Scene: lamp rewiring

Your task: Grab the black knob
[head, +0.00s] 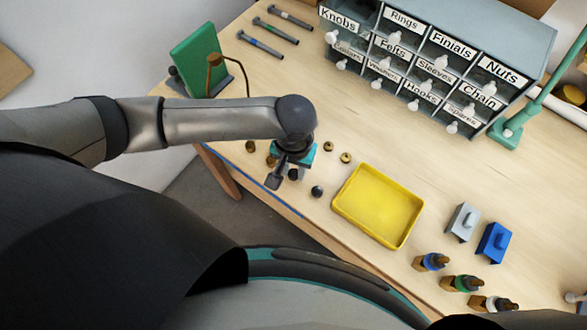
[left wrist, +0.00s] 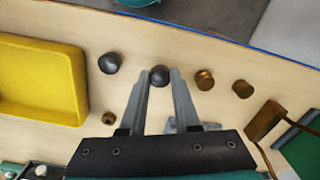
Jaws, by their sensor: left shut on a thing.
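A black knob (left wrist: 159,75) sits between the fingertips of my left gripper (left wrist: 158,85) in the left wrist view, and the fingers are shut on it. In the head view my left gripper (head: 284,178) is low over the table's front edge, left of the yellow tray. A second black knob (head: 317,191) lies on the table just right of the gripper, apart from it. It also shows in the left wrist view (left wrist: 109,63), left of the fingers. My right gripper is not in view.
The yellow tray (head: 345,207) is right of the knobs. Brass pieces (head: 345,157) lie nearby; two brass knobs (left wrist: 204,79) (left wrist: 243,88) are right of the fingers in the wrist view. A green board (head: 196,57) stands at left, and a labelled drawer cabinet (head: 440,55) at the back.

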